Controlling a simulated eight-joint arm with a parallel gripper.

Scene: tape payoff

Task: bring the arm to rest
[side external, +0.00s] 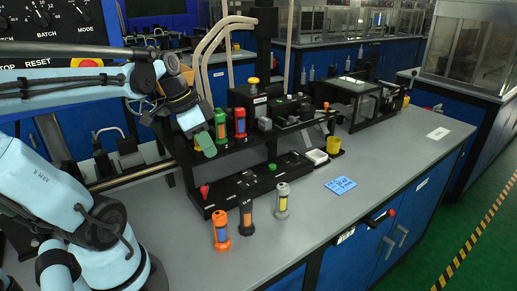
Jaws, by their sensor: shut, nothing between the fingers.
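My arm reaches in from the left in the side external view. My gripper (206,147) hangs tilted down above the bench, in front of the left end of a black rack. Its green fingertips look closed together, with nothing held. A green-capped canister (220,121) and a red-capped canister (239,121) stand upright in the rack just right of and behind the gripper. Something yellow beside them is mostly hidden by the gripper. I cannot tell from this one view whether the fingertips touch the rack.
An orange (221,230), a black (246,217) and a grey canister (282,201) stand on the grey bench (310,235). A black base with a red knob (204,191) lies behind them. A blue note (340,185), a white tray (315,156) and a yellow cup (333,145) are right.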

